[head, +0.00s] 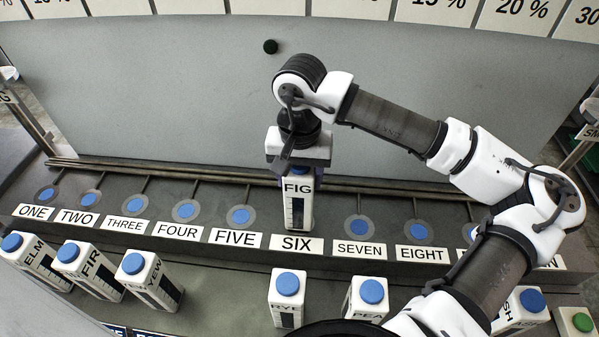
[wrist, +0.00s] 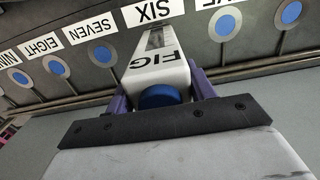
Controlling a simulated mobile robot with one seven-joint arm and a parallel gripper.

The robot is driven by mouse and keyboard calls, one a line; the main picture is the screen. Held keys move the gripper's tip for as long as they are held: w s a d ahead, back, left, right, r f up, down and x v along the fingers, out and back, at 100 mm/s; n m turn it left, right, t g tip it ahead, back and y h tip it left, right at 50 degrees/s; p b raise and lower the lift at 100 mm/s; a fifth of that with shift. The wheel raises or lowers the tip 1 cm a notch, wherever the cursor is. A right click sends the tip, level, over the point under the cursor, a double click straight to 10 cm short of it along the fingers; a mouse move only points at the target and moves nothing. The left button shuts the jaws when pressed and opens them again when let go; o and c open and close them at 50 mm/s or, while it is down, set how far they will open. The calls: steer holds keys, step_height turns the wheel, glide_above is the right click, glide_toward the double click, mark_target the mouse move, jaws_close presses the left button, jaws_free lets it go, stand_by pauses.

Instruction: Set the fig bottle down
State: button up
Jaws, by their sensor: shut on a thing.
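The fig bottle (head: 299,205) is white with a dark window strip and a FIG label. In the head view it is upright, directly behind the SIX label (head: 297,243), where it hides any round spot. My gripper (head: 297,172) is above it, shut on its upper part. In the wrist view the fig bottle (wrist: 163,68) shows its blue cap between the two purple fingers (wrist: 162,92). I cannot tell whether its base touches the ledge.
The ledge (head: 180,242) carries labelled spots with blue centres; those at FIVE (head: 239,216) and SEVEN (head: 358,227) are empty. Bottles stand in front, among them YEW (head: 147,278), RYE (head: 287,300) and PEA (head: 368,299). A grey tank wall (head: 180,90) rises behind.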

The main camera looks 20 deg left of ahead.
steer(key=shift+f+b, duration=0.25)
steer(key=shift+b, duration=0.1)
steer(key=o, duration=1.2)
steer(key=shift+o, duration=0.2)
steer(key=shift+r+p, duration=0.4)
steer(key=shift+r, duration=0.05)
step_height(320, 180, up, 12)
steer(key=shift+f+b, duration=0.2)
steer(key=shift+b, duration=0.7)
